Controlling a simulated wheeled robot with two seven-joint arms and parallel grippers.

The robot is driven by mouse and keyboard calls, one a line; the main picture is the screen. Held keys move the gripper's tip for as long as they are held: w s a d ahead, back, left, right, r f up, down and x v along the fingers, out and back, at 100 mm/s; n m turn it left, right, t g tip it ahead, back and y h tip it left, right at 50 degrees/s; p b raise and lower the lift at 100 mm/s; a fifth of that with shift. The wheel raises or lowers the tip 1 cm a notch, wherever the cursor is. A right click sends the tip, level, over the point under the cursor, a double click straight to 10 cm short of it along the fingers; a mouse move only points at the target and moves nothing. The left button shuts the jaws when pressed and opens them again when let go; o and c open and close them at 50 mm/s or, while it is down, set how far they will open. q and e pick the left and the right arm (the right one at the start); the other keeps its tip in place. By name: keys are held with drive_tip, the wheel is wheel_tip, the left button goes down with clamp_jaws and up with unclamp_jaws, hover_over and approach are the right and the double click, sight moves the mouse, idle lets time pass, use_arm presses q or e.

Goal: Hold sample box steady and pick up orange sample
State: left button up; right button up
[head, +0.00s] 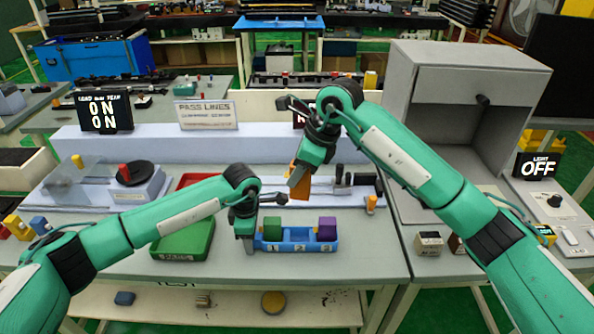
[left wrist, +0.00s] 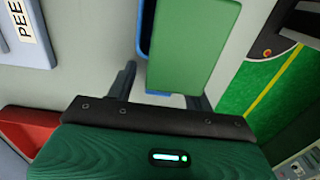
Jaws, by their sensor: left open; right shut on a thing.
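The blue sample box (head: 299,246) stands on the grey bench, with numbered compartments along its front. A green block (head: 272,230) sits in its left compartment and a purple block (head: 327,229) in its right; the middle one looks empty. My left gripper (head: 245,238) is open at the box's left end. In the left wrist view, its fingers (left wrist: 160,90) lie either side of the box end, below the green block (left wrist: 188,45); contact is unclear. My right gripper (head: 303,168) is shut on the orange sample (head: 299,184), held tilted above and behind the box.
A green tray (head: 184,241) and a red tray (head: 203,181) lie left of the box. A turntable-like station (head: 135,175) stands further left. A large grey cabinet (head: 468,120) stands at the right.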

use_arm(q)
drive_tip(key=shift+r, duration=0.1)
wheel_tip(320, 180, up, 12)
idle(0.4)
